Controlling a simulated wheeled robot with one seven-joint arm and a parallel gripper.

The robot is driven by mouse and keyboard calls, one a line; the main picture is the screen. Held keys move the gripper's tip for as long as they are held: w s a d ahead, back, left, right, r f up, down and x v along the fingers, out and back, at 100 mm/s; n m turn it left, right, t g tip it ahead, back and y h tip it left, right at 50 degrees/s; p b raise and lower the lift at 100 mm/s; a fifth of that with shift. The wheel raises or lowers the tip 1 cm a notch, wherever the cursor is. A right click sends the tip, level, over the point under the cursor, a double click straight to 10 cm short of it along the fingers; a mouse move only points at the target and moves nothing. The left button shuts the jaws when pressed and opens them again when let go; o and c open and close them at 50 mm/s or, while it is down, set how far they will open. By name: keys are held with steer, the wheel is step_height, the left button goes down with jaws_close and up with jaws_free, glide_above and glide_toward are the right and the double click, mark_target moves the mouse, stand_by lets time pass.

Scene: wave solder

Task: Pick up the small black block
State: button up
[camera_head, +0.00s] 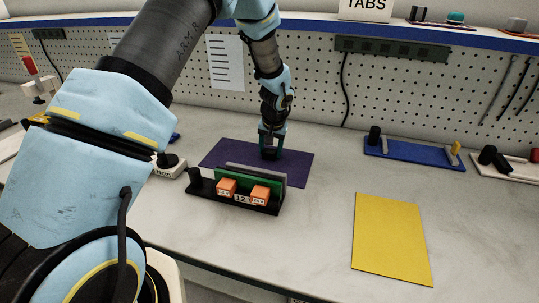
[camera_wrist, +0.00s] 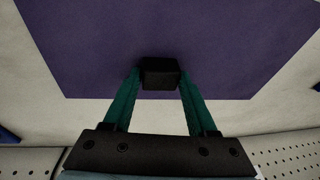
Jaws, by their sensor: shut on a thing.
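The small black block (camera_wrist: 160,73) is between the fingertips of my gripper (camera_wrist: 159,84) in the wrist view. My gripper is shut on it, with one teal finger against each side. In the head view my gripper (camera_head: 270,146) points down over the purple mat (camera_head: 297,160), behind the black holder with orange parts. The block there is dark and partly hidden by the fingers. The purple mat lies under the block in the wrist view too (camera_wrist: 80,50). I cannot tell whether the block touches the mat.
A black holder (camera_head: 262,208) with a green board and two orange blocks stands just in front of the mat. A yellow mat (camera_head: 391,240) lies at the right. A blue fixture (camera_head: 410,158) stands behind it. The bench between the mats is clear.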

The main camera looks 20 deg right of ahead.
mark_target(270, 151)
steer(key=c, duration=0.3)
steer(key=shift+c, duration=0.2)
steer(key=shift+r, duration=0.25)
jaws_close()
step_height(270, 151, up, 10)
steer(key=b, duration=0.2)
steer(key=shift+f, duration=0.25)
